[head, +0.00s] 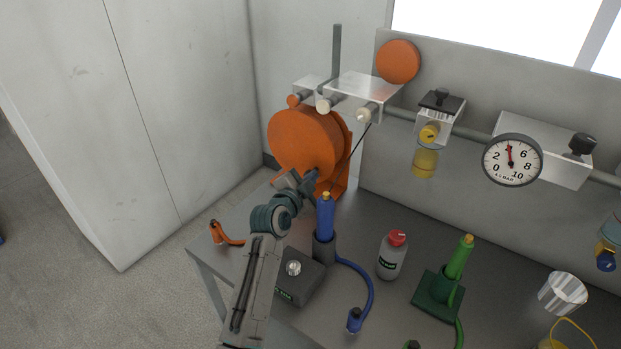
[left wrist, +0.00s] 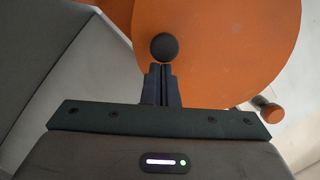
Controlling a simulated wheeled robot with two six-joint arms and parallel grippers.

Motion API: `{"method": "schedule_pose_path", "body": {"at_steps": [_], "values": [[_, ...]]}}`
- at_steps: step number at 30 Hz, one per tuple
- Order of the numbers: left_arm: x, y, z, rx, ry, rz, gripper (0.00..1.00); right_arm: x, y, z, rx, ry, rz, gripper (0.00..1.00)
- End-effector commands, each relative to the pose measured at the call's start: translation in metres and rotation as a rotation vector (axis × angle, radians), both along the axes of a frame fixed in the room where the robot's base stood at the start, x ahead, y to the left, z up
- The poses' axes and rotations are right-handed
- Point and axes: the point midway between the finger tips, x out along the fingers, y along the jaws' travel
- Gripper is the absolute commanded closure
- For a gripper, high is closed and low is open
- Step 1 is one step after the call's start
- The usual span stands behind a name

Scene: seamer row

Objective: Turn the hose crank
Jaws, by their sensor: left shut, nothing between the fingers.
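The orange hose reel (head: 300,138) stands at the back left of the bench, with its round face toward my left arm. My left gripper (head: 307,183) is at the lower part of this face. In the left wrist view the reel face (left wrist: 225,45) fills the upper middle. A dark round knob (left wrist: 164,47), which looks like the crank's handle, sits just beyond the fingertips. My left gripper (left wrist: 161,72) is shut with its fingers together and nothing between them. I cannot tell whether the tips touch the knob. The rest of the crank is not clear. My right gripper is not in view.
Beside my left arm stand a blue torch-like tool (head: 325,217) in a dark holder and a red-capped bottle (head: 392,257). A green tool (head: 458,259) is further right. A pipe with a pressure gauge (head: 512,160) runs above. A grey cabinet (head: 175,100) stands left.

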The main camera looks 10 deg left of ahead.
Motion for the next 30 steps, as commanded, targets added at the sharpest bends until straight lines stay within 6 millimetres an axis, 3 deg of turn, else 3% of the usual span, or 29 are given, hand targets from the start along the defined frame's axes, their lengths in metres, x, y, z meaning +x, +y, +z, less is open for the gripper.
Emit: {"method": "schedule_pose_path", "body": {"at_steps": [1, 5, 10, 30], "values": [[0.0, 0.001, -0.011, 0.037, -0.017, 0.0, 1.0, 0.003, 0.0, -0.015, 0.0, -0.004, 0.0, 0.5], [0.002, 0.004, -0.018, 0.131, -0.054, 0.0, 1.0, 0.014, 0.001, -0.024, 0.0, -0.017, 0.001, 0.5], [0.003, 0.009, -0.024, 0.125, -0.051, 0.0, 1.0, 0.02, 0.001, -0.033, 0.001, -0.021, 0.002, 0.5], [0.006, 0.015, -0.031, 0.121, -0.049, 0.0, 1.0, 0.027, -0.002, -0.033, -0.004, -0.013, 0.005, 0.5]]}}
